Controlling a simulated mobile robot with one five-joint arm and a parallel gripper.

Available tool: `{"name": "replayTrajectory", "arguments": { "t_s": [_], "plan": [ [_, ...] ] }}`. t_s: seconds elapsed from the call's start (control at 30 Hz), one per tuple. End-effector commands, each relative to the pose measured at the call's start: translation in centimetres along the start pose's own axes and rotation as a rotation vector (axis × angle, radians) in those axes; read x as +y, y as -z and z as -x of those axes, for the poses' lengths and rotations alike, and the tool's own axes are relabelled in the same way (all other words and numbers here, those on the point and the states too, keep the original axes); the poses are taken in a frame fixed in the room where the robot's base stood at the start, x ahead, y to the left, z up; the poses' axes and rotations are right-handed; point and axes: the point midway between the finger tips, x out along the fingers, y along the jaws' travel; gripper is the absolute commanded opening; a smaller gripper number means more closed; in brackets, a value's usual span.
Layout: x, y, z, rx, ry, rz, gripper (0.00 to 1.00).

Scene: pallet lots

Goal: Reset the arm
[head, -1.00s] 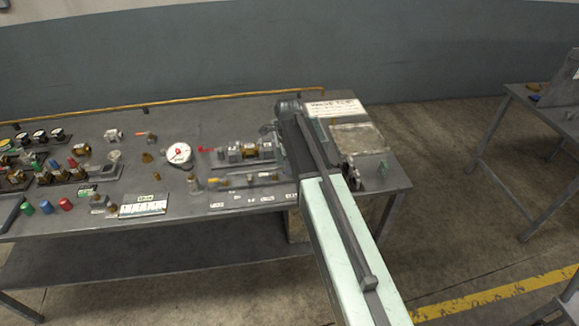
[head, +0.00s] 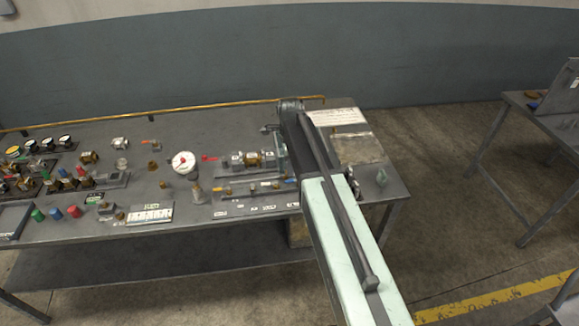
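My arm reaches up the picture from the bottom right in the head view, over the right part of a grey workbench (head: 85,262). Its pale green upper link and dark far link lie above the bench top. The far joint is near the bench's back edge. My gripper cannot be made out clearly; the arm links cover the place below the far joint. I cannot tell whether it is open or shut, or whether it holds anything.
A white dial gauge (head: 183,161), a brass valve assembly (head: 252,159) and several small fittings stand on the bench left of my arm. A white sign (head: 336,117) and a flat plate (head: 360,149) lie right of it. Another table (head: 545,120) stands at the far right, across open floor.

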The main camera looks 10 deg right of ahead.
Motion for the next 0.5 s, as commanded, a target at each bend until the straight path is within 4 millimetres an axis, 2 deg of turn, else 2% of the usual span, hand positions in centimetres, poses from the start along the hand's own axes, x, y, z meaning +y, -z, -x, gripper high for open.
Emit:
{"name": "replayTrajectory", "arguments": {
  "t_s": [0.03, 0.13, 0.5],
  "plan": [
    [0.0, 0.0, 1.8, 0.0, 0.0, 0.0, 0.34],
    [0.0, 0.0, 2.7, 0.0, -0.001, 0.0, 0.34],
    [0.1, 0.0, 2.7, 0.0, -0.001, 0.0, 0.34]
  ]
}}
